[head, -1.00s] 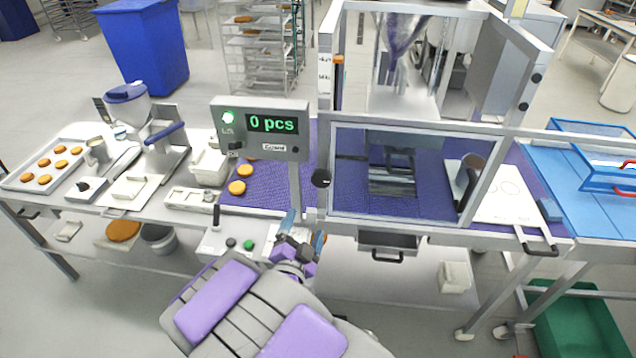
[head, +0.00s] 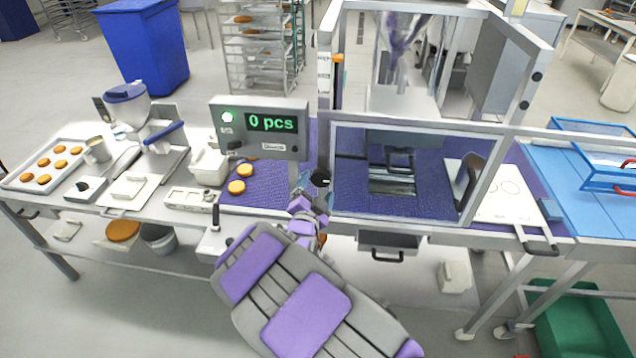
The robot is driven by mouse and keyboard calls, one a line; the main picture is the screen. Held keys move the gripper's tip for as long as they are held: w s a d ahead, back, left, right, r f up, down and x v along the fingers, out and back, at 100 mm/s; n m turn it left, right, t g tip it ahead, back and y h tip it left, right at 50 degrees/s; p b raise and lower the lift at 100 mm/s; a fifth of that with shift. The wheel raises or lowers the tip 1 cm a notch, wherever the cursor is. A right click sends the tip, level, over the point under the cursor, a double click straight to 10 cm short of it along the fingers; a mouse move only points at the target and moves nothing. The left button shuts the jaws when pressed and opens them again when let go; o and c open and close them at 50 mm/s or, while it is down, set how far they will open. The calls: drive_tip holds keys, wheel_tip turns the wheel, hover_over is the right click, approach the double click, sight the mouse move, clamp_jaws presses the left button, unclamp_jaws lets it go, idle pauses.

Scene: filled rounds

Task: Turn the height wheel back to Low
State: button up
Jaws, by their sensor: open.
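A black round wheel (head: 320,178), which looks like the height wheel, sits on the left post of the machine frame at the middle. My gripper (head: 308,184) is open, just left of and below the wheel, and partly overlaps it in the picture. I cannot tell whether a finger touches the wheel. A height scale (head: 324,72) with an orange pointer (head: 338,66) stands on the post above; the pointer is near its upper part. The scale's lettering is too small to read.
A display box (head: 259,128) reading "0 pcs" with a lit green lamp stands close left of my gripper. The clear guard (head: 402,128) of the machine is to the right. Brown rounds (head: 237,187) lie on the purple belt.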

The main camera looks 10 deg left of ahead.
sight(319, 181)
drive_tip(key=shift+w, duration=1.55)
drive_tip(key=c, duration=1.1)
drive_tip(key=shift+o, duration=0.2)
